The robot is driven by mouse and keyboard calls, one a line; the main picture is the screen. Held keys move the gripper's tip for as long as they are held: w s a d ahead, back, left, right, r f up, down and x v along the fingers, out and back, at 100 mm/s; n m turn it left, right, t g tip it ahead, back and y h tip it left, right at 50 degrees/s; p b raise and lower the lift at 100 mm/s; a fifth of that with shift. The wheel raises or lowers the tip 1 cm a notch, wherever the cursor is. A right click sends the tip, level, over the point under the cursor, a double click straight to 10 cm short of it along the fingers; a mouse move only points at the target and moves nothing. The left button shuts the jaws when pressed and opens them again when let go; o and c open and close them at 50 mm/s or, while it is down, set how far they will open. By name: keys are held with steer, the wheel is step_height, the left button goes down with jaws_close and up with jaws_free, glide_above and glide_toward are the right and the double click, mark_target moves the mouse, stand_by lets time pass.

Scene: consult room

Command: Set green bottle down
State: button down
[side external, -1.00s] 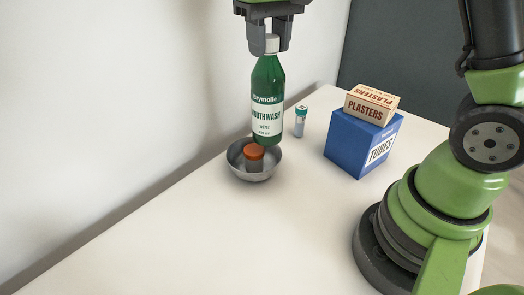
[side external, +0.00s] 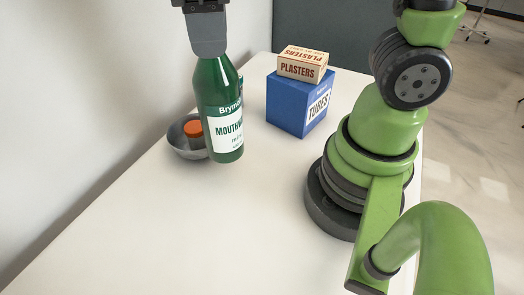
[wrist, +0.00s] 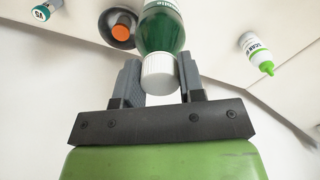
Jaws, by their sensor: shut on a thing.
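The green mouthwash bottle (side external: 218,108) with its white label hangs cap-up below my gripper (side external: 209,48). In the wrist view, the two fingers of my gripper (wrist: 160,80) are shut around the bottle's white cap (wrist: 159,73) and neck. The bottle's body (wrist: 165,28) extends away from the fingers. In the side view the bottle stands in front of the bowl's right side and looks slightly tilted. I cannot tell whether its base touches the table.
A metal bowl (side external: 178,148) holding an orange-capped container (side external: 193,129) is just left of the bottle. A blue tubes box (side external: 290,105) bears a plasters box (side external: 303,64). The wrist view shows a vial (wrist: 42,12) and a green-tipped white bottle (wrist: 256,50). The front table is clear.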

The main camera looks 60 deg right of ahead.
steer(key=shift+s+a+f+n, duration=0.1)
steer(key=shift+s+a+n, duration=0.1)
steer(key=shift+s+n, duration=0.4)
steer(key=shift+s+a+f+n, duration=0.1)
steer(key=shift+s+a+n, duration=0.1)
steer(key=shift+s+n, duration=0.4)
glide_above(233, 113)
step_height(233, 113, down, 5)
steer(key=shift+r, duration=0.1)
steer(key=shift+f, duration=2.5)
steer(key=c, duration=0.7)
jaws_free()
steer(key=shift+f, duration=0.15)
